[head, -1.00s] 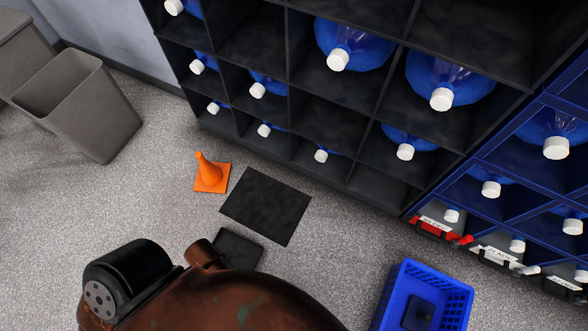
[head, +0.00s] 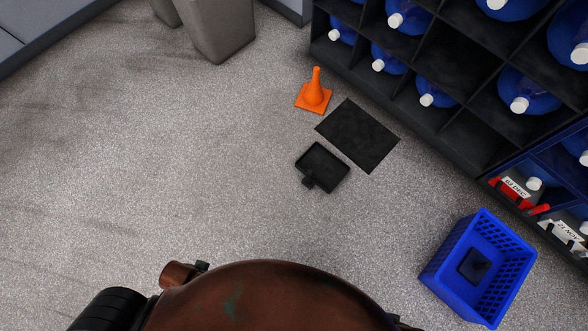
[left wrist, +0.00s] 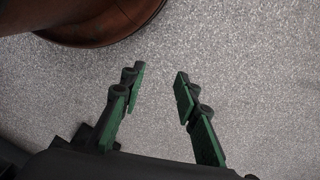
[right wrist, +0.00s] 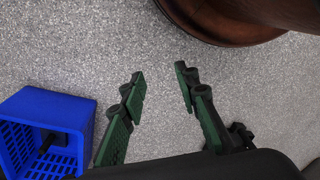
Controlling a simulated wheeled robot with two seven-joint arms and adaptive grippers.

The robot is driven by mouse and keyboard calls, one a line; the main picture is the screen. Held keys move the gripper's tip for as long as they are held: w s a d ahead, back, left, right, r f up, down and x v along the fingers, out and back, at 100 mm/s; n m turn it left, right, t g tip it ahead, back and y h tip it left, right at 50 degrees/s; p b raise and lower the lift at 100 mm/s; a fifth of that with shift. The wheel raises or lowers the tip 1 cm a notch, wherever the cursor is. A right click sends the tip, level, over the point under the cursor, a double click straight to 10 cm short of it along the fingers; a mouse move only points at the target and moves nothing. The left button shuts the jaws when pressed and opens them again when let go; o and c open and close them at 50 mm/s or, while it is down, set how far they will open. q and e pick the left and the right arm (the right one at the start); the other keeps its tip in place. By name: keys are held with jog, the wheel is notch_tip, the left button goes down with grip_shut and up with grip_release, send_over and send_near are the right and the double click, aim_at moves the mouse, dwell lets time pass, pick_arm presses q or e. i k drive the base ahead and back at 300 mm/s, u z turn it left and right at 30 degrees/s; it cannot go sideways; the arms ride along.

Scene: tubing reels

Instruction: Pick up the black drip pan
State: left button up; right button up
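The black drip pan (head: 324,166) lies flat on the grey floor in the head view. It is a shallow square tray with raised rims and a short handle at its lower left. My left gripper (left wrist: 160,82) is open and empty above bare floor in the left wrist view. My right gripper (right wrist: 160,78) is open and empty above bare floor in the right wrist view. Neither gripper shows in the head view, and the pan shows in neither wrist view.
A flat black mat (head: 358,135) lies just beyond the pan, with an orange cone (head: 315,92) nearby. A blue basket (head: 450,276) holding a dark object stands at right. Bottle shelves (head: 455,133) line the upper right; a grey bin (head: 217,28) stands behind. Floor left of the pan is clear.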

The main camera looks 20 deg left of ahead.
aim_at(321, 167)
jog(key=u, duration=0.05)
jog(key=k, duration=0.65)
jog(key=u, duration=0.55)
jog(key=i, duration=1.7)
jog(key=z, duration=0.45)
